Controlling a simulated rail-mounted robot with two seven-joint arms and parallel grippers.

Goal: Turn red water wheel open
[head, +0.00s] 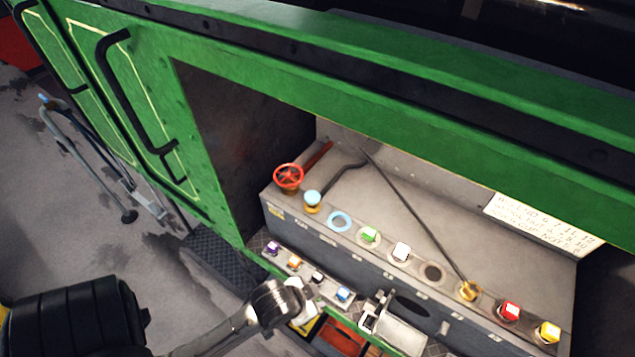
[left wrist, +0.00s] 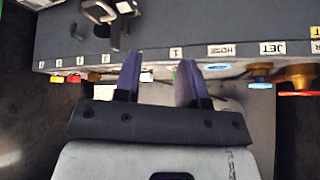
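The red water wheel (head: 288,177) stands at the far left end of the grey bench, near its front edge. In the left wrist view its red rim (left wrist: 300,93) shows edge-on at the far right over an orange base. My left gripper (head: 303,303) is low in front of the bench in the head view, apart from the wheel and partly hard to make out. In the left wrist view my left gripper (left wrist: 160,62) has its two purple-grey fingers spread, with no object held between them. The wheel is to the right of the fingers there. My right gripper is not in view.
A light blue knob (head: 313,198) stands beside the wheel, then a blue ring (head: 339,221) and several coloured knobs along the bench. A long dark rod (head: 412,212) lies across it. A metal bracket (head: 374,311) sticks out in front. Green bodywork (head: 225,155) frames the opening.

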